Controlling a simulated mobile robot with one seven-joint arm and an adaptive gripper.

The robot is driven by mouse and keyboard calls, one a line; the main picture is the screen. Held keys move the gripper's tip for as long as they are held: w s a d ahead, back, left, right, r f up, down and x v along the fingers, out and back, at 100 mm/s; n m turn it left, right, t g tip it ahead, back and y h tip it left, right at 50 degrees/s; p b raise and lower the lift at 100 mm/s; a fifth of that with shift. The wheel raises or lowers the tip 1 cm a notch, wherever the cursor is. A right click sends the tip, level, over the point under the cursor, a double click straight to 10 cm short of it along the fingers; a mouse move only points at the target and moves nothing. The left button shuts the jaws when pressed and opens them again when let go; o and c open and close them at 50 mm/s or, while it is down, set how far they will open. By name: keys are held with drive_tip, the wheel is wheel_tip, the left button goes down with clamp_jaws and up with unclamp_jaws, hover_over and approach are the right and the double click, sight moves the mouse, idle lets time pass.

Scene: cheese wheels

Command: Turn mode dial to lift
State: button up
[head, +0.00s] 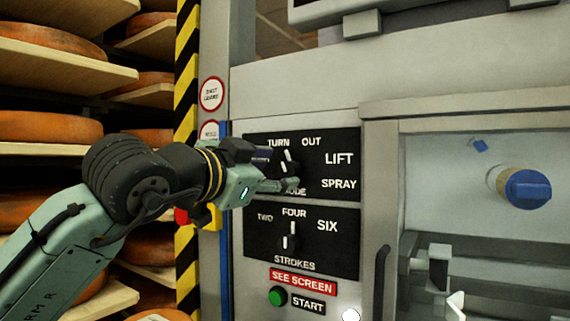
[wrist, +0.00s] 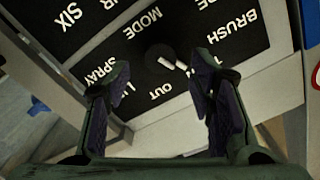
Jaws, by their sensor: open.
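The mode dial (head: 287,163) is a small black knob with white marks on a black panel (head: 347,142). Its marks lean up and left, toward the word TURN. OUT, LIFT (head: 339,158) and SPRAY run clockwise from there. My gripper (head: 281,171) is open in front of the panel and covers its left part. In the wrist view the dial (wrist: 167,60) shows between the two fingertips of my gripper (wrist: 160,72), apart from both. The left finger covers part of LIFT; TURN is hidden near the right finger.
Below is a strokes dial (head: 291,236) pointing at FOUR, then a green start button (head: 278,296). A yellow-black striped post (head: 187,80) and shelves of cheese wheels (head: 50,126) stand left. A windowed compartment (head: 480,190) and dark handle (head: 383,285) lie right.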

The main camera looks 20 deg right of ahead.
sight(286, 169)
drive_tip(key=shift+p+x, duration=0.4)
drive_tip(key=shift+x, duration=1.9)
drive_tip(key=c, duration=1.1)
drive_tip(key=shift+c, duration=0.2)
